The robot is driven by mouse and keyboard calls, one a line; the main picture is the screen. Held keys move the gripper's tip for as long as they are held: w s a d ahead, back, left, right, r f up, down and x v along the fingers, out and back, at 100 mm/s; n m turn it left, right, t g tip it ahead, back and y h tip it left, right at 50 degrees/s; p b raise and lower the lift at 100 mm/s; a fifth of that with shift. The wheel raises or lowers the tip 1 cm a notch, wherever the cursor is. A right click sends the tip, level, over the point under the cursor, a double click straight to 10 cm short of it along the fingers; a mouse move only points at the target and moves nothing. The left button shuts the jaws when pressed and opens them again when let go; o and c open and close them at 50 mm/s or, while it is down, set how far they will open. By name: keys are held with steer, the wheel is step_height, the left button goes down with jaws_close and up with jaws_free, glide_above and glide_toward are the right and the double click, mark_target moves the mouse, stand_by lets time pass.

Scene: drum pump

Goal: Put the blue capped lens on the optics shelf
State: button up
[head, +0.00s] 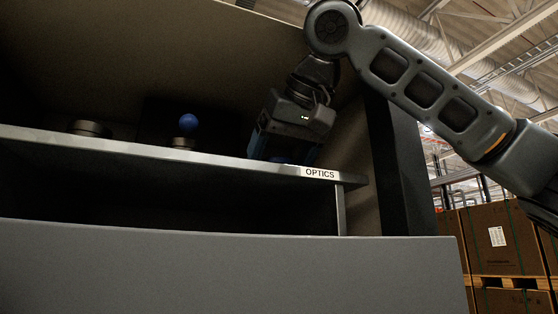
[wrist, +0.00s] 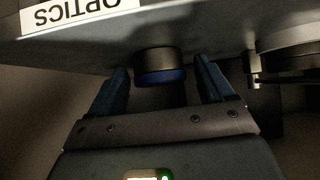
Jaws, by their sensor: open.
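The optics shelf (head: 225,161) carries an "OPTICS" label (head: 320,174) on its front edge. My gripper (head: 283,157) is above the shelf's right part, close to the label, fingers pointing down. In the wrist view, my gripper (wrist: 161,68) is open, with a blue finger on each side of the blue capped lens. That lens (wrist: 159,62) is a short dark cylinder with a blue end, at the shelf surface between the fingers. Gaps show on both sides of it. In the head view only a bit of blue shows between the fingers; the rest is hidden.
A dark round piece (head: 92,129) sits at the shelf's left. Right of it stands a piece with a blue ball (head: 188,123) on top. The wrist view shows a dark round object (wrist: 292,45) at the right. Cardboard boxes (head: 495,238) stand beyond the shelf unit.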

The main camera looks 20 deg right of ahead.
steer(key=shift+r, duration=0.25)
steer(key=b+v, duration=0.1)
steer(key=v, duration=1.1)
steer(key=shift+f, duration=0.1)
